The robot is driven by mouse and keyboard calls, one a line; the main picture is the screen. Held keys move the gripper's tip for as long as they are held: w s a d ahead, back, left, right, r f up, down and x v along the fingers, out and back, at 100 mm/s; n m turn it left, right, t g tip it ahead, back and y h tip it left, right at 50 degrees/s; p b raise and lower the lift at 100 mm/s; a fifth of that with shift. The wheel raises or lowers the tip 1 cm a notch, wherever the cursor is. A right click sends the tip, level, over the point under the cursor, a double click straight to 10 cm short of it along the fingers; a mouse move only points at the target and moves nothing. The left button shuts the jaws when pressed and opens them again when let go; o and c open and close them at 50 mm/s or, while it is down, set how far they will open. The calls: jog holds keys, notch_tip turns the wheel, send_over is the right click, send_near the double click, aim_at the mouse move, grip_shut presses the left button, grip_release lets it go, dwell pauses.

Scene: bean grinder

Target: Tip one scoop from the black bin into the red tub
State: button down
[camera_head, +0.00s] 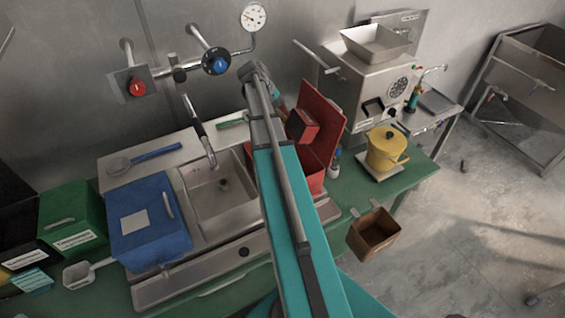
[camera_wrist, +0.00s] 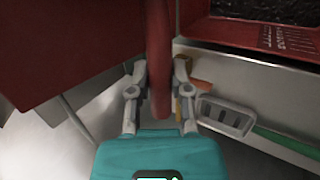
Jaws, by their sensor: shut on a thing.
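The red tub (camera_head: 313,172) stands right of the sink, partly hidden by my arm. Its red lid (camera_head: 321,112) is raised. In the wrist view the tub (camera_wrist: 250,42) is at the upper right with dark material inside, and a large red panel, apparently the lid (camera_wrist: 60,50), fills the left. My gripper (camera_wrist: 160,100) is shut on a red bar (camera_wrist: 160,45), apparently the lid's handle. In the head view my arm hides the fingertips. The black bin (camera_head: 20,248) is at the far left, partly cut off. A pale scoop (camera_head: 82,274) lies in front of the green bin.
A green bin (camera_head: 72,222) and a blue bin (camera_head: 142,225) stand left of the sink (camera_head: 222,195). A slotted tool (camera_wrist: 225,117) lies behind the tub. A yellow pot (camera_head: 384,150), a brown open box (camera_head: 374,232) and a steel grinder (camera_head: 378,85) are at right.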

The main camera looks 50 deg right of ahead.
notch_tip(320, 180, down, 6)
jog(key=a+g+h+b, duration=0.1)
jog(key=a+h+b, duration=0.1)
jog(key=b, duration=0.7)
jog(key=shift+w+a+h, duration=0.3)
jog(key=shift+w+h, duration=0.15)
jog(key=shift+h, duration=0.15)
jog(key=shift+w+a+g+h+b, duration=0.1)
jog(key=shift+a+g+h+b, duration=0.1)
jog(key=shift+g+h+b, duration=0.3)
jog(key=shift+w+a+f+m+g+h+b, duration=0.15)
jog(key=shift+a+g+h+b, duration=0.15)
jog(key=shift+h+b, duration=0.8)
jog(key=shift+w+a+r+m+g+h+b, duration=0.1)
jog(key=shift+a+g+h+b, duration=0.3)
jog(key=shift+b, duration=1.3)
jog(key=shift+w+a+f+m+g+h+b, duration=0.2)
jog(key=shift+h+b, duration=0.6)
jog(key=shift+b, duration=0.6)
jog(key=shift+s+r, duration=0.15)
jog(key=shift+r, duration=0.15)
